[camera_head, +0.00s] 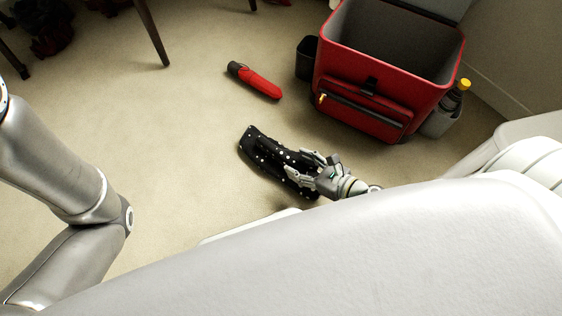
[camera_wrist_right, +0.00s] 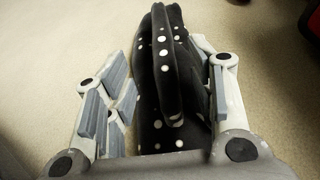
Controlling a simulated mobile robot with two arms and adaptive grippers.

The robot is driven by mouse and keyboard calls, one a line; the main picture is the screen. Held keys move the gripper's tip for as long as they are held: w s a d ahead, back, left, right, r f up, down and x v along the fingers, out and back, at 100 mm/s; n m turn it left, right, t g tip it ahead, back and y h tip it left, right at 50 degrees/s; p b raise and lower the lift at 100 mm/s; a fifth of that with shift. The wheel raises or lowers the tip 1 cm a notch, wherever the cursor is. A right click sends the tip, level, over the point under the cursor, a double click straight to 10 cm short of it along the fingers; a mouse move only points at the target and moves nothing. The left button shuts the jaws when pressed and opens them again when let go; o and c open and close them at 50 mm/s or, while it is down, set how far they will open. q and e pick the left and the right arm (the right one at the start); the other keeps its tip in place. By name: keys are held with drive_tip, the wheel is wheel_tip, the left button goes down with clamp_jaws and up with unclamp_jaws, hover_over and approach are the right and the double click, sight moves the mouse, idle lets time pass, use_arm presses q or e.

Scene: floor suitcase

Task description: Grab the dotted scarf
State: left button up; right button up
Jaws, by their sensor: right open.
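The dotted scarf (camera_head: 262,151) is black with white dots and lies folded on the carpet in the middle of the head view. My right gripper (camera_head: 300,167) is open at the scarf's near right end, with its fingers around that end. In the right wrist view, the scarf (camera_wrist_right: 165,65) runs between the spread fingers of my right gripper (camera_wrist_right: 165,95), with a raised fold along its top. The left finger pads stand apart from it; the right pads are close to it, and I cannot tell whether they touch. My left gripper is not in view.
An open red suitcase (camera_head: 360,121) stands at the upper right, with a yellow-capped bottle (camera_head: 457,90) in its side pocket. A red and black object (camera_head: 256,81) lies on the carpet beyond the scarf. Dark furniture legs (camera_head: 151,32) stand at the upper left. Carpet left of the scarf is clear.

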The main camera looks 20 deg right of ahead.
sight(287, 157)
drive_tip(key=b+x, duration=0.1)
drive_tip(key=x, duration=0.5)
drive_tip(key=shift+w+d+r, duration=0.1)
drive_tip(key=shift+d+r, duration=0.05)
drive_tip(key=shift+r, duration=0.05)
clamp_jaws()
